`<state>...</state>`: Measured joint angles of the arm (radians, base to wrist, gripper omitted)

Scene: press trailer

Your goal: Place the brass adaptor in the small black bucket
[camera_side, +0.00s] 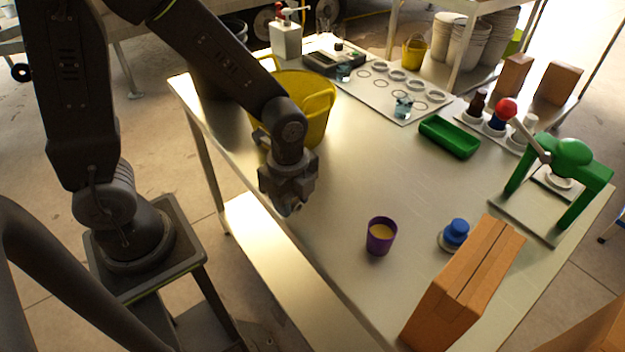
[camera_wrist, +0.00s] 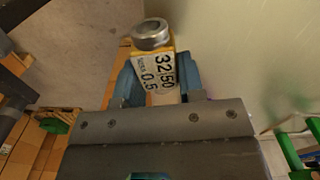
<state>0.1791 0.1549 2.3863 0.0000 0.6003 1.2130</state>
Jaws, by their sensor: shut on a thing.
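My gripper (camera_side: 287,203) hangs over the left front edge of the metal table, pointing down. In the wrist view, my gripper (camera_wrist: 160,88) is shut on a small labelled piece (camera_wrist: 153,62). This piece has a round grey metal end, a yellowish body and a white label reading "32 50" and "0.5". I cannot tell for certain that it is the brass adaptor. In the side view it is mostly hidden by the gripper. A dark round container (camera_side: 236,27), possibly the small black bucket, shows at the back left, partly hidden behind my arm.
A large yellow bucket (camera_side: 318,108) stands just behind my gripper. A purple cup (camera_side: 381,241), a blue-knobbed piece (camera_side: 455,234) and a cardboard box (camera_side: 444,296) stand at the front right. A green tray (camera_side: 449,137) and green press (camera_side: 570,153) are farther right. The table's middle is clear.

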